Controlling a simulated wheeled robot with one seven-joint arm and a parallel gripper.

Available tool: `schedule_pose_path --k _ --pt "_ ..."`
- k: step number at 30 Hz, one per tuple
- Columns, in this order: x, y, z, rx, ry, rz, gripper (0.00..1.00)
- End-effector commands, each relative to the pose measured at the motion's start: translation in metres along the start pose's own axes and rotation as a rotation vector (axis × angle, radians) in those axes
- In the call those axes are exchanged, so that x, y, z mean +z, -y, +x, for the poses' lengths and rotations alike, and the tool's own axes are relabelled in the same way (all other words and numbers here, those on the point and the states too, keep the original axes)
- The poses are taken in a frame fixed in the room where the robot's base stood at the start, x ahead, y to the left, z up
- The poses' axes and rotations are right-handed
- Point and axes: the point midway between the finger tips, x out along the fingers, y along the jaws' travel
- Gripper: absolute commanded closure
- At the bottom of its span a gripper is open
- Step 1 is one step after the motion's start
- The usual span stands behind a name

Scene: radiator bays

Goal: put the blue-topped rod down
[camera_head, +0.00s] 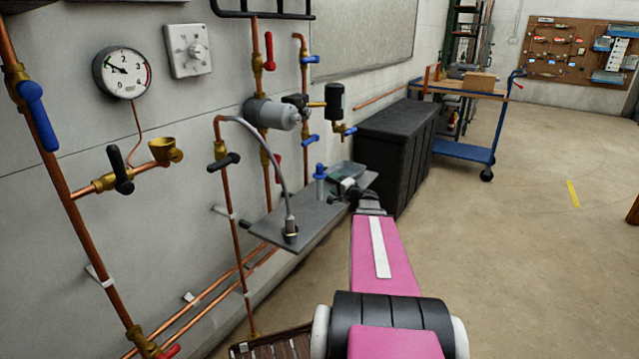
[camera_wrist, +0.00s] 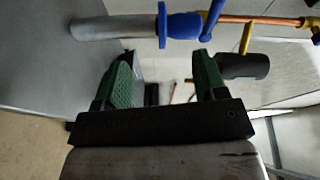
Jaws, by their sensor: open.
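The blue-topped rod (camera_head: 320,182) stands upright on the grey wall shelf (camera_head: 322,217), near the shelf's back edge. In the wrist view the rod (camera_wrist: 115,27) appears sideways across the top, with its grey shaft and a blue collar at its top end. My gripper (camera_head: 347,186) is at the right of the rod, over the shelf's far end. In the wrist view the green-padded fingers of my gripper (camera_wrist: 165,68) are spread apart with nothing between them. The rod lies beyond the fingertips, apart from them as far as I can tell.
A clear box (camera_head: 346,172) is on the shelf behind my gripper. A grey hose (camera_head: 275,150) ends in a fitting (camera_head: 290,232) at the shelf's near end. Copper pipes and valves line the wall. A black bin (camera_head: 400,150) stands beyond; the floor at right is clear.

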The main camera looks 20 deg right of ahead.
Motion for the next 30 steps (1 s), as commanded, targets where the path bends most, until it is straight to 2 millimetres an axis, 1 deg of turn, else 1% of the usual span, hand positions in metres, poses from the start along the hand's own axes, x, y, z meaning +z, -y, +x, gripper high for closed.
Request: schedule_pose_path --k 3,12,15,18,21,25,28,30 --pt "-0.001 0.008 0.001 -0.001 0.000 -0.250 0.35" --pt "-0.004 0.026 0.003 -0.001 -0.001 -0.897 0.35" --pt "-0.005 0.031 0.004 0.000 -0.001 -1.091 0.35" --pt "-0.005 0.035 0.004 0.001 -0.001 -1.245 0.35" --pt "-0.006 0.037 0.004 0.001 -0.001 -1.349 0.35" --pt "-0.006 0.039 0.006 0.001 -0.001 -1.411 0.35" --pt "-0.007 0.039 0.013 0.000 -0.001 -1.420 0.35" --pt "-0.007 0.039 0.022 -0.001 0.000 -1.419 0.35"
